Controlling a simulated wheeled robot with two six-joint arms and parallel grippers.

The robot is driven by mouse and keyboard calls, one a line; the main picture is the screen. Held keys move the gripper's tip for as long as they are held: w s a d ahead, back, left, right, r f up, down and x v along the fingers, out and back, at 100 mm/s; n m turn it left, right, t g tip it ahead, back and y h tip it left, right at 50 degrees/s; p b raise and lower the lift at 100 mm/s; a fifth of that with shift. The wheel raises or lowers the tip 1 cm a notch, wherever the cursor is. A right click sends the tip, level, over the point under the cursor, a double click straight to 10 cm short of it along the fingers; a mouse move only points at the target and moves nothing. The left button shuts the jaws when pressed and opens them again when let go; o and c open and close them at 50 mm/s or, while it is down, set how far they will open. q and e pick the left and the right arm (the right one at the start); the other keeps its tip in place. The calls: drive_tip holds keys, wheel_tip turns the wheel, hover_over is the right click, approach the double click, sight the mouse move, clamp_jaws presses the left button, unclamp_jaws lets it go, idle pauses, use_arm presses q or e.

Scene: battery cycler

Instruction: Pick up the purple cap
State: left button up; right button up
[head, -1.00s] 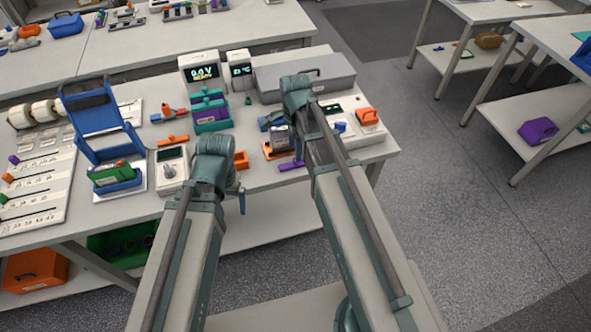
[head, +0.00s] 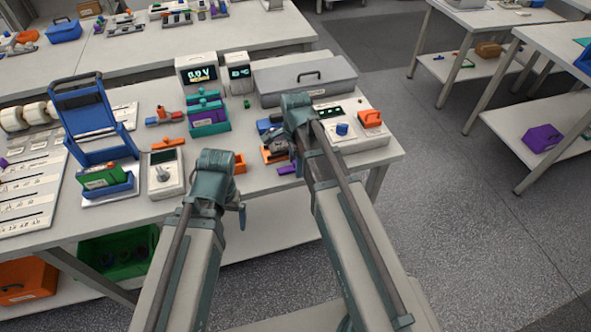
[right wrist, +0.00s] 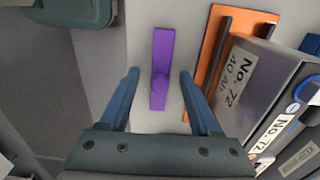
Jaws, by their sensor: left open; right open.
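The purple cap (right wrist: 160,68) is a flat narrow bar with a round knob in its middle. It lies on the grey table in the right wrist view, and its edge shows in the head view (head: 288,169) beside my right arm. My right gripper (right wrist: 159,74) is open. Its two fingers appear on either side of the cap, with visible gaps and nothing between them but the cap. Whether the fingertips reach down to the cap's height I cannot tell. My left gripper (head: 240,213) hangs off the table's front edge, mostly hidden behind its own wrist, and appears empty.
An orange holder (right wrist: 220,60) and a grey block labelled No. 72 (right wrist: 240,85) stand close to the right of the cap. A tester with a dial (head: 166,172), a blue stand (head: 85,110) and a long grey case (head: 305,80) occupy the table.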

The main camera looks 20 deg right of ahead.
clamp_jaws()
drive_tip(key=shift+r, duration=0.1)
idle(0.3)
